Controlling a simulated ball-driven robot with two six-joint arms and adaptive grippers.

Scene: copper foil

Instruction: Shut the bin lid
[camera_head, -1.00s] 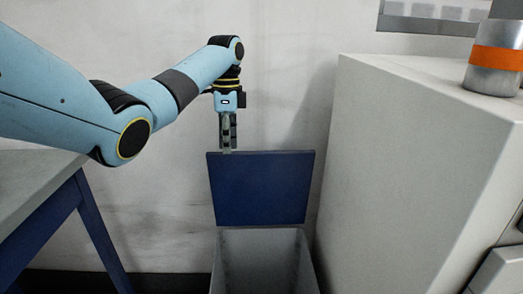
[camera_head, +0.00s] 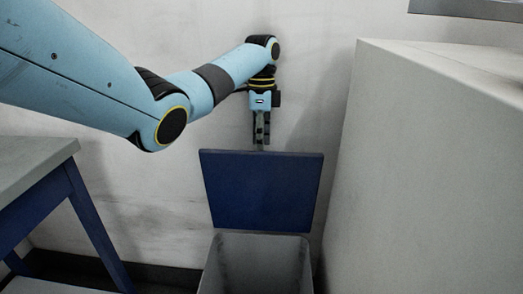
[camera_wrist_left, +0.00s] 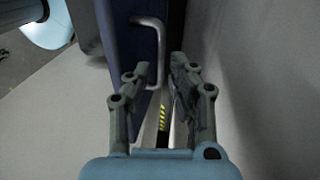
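The bin (camera_head: 212,270) stands open below me, its grey inside showing. Its dark blue lid (camera_head: 260,195) is raised nearly upright at the back, near the wall. My left gripper (camera_head: 262,146) points down at the middle of the lid's top edge; its tips seem to be just behind that edge. In the left wrist view, its two fingers (camera_wrist_left: 160,68) are apart with nothing held. There the blue lid (camera_wrist_left: 117,35) is at the left, with a grey loop handle (camera_wrist_left: 161,45) on it just beyond the fingertips. I cannot tell whether the fingers touch it. My right gripper is out of view.
A large pale cabinet (camera_head: 430,170) stands close on the right of the bin. A table with blue legs (camera_head: 90,215) is on the left. The wall (camera_head: 180,215) is behind the lid, and the gap there is narrow.

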